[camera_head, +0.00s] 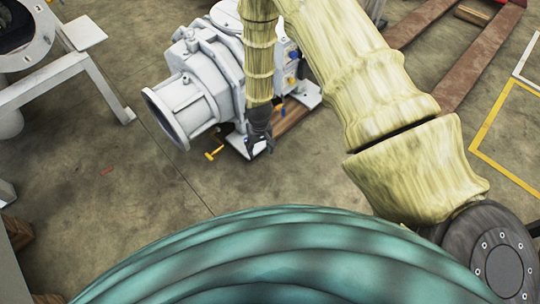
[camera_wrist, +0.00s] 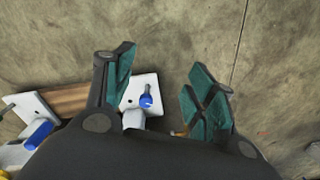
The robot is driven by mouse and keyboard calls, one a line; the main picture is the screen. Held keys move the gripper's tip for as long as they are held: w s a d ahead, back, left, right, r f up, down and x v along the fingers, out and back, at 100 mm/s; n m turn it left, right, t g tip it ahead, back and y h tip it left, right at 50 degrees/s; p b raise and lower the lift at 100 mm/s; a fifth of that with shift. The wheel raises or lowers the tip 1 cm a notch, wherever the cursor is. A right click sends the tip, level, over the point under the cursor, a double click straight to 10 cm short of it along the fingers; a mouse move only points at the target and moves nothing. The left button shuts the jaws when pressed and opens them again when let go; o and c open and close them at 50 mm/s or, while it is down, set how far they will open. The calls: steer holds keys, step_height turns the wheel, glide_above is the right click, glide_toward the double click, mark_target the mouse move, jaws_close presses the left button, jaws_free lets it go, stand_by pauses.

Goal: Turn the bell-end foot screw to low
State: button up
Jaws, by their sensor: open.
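The white vacuum pump (camera_head: 215,75) stands on the floor, its round bell end (camera_head: 165,118) facing lower left. My gripper (camera_head: 259,148) hangs over the near foot of the pump. In the wrist view my gripper (camera_wrist: 160,92) is open, its teal-padded fingers apart. A blue-topped screw (camera_wrist: 146,99) stands on a white foot plate (camera_wrist: 137,88) between the fingers, closer to the left one; neither finger visibly touches it. A yellow handle (camera_head: 214,153) sticks out below the bell end. A small yellow-orange part (camera_wrist: 180,132) is mostly hidden by the right finger. The screw's setting cannot be read.
A wooden beam (camera_wrist: 78,99) lies beside the foot plate. Another blue part (camera_wrist: 38,134) and a second white plate (camera_wrist: 28,113) are at the left of the wrist view. A white frame (camera_head: 108,88) stands left of the pump. The concrete floor in front is mostly clear.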

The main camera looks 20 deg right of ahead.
steer(key=s+r+p, duration=0.5)
steer(key=s+p, duration=0.1)
steer(key=s, duration=0.3)
steer(key=shift+p, duration=0.35)
steer(key=shift+s, duration=0.1)
